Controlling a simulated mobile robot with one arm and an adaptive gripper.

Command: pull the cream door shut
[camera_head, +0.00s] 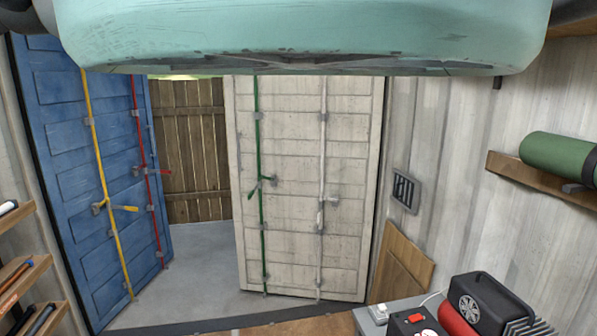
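The cream door (292,190) is a weathered panelled door on the right side of the doorway. It stands ajar, with its left edge swung outward beyond the threshold and its right edge at the frame. A green rod (259,150) with a green handle (262,185) and a white rod (322,150) with a pale handle (328,200) run down its face. A gap separates it from the blue door (95,170), which is also swung outward on the left. My gripper is not in view.
A teal scratched object (300,30) hangs across the top and hides the doors' upper parts. At lower right are a dark machine (485,300) and a grey bench (372,318). A wooden board (400,265) leans by the frame. Shelves (30,280) stand at left. A wooden fence (190,150) shows outside.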

